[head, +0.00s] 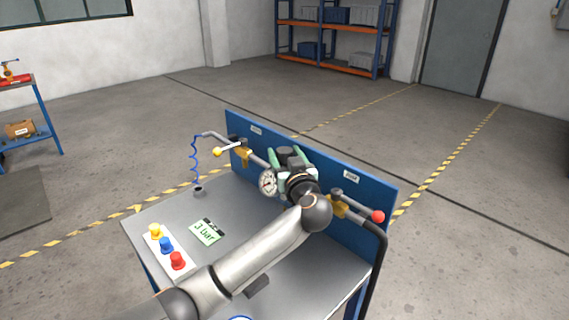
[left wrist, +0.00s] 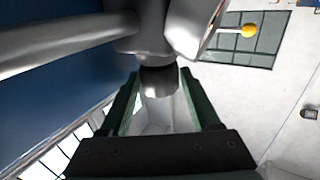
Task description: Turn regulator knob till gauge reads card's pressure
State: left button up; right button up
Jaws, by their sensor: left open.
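The card (head: 206,232) lies on the bench top and reads "3 bar" in the head view. The round white gauge (head: 268,184) sits on the pipe, just left of my left gripper (head: 290,156); its needle is too small to read. My left gripper is open at the regulator, its green fingers on either side. In the left wrist view, the regulator's grey body (left wrist: 150,35) is beyond the fingertips, and the dark-banded knob (left wrist: 159,80) stands between the open fingers (left wrist: 160,85). I cannot tell whether they touch it. My right gripper is not in view.
A yellow-ball lever (head: 217,153) is left on the pipe and a red-ball lever (head: 378,216) is right. A blue panel (head: 365,188) stands behind. Yellow, blue and red knobs (head: 166,245) stand on a white base at the bench's left front. A blue coiled hose (head: 194,160) hangs at left.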

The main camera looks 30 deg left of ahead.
pick_arm(q)
jog(key=shift+w+a, duration=0.25)
grip_shut()
dwell(0.5)
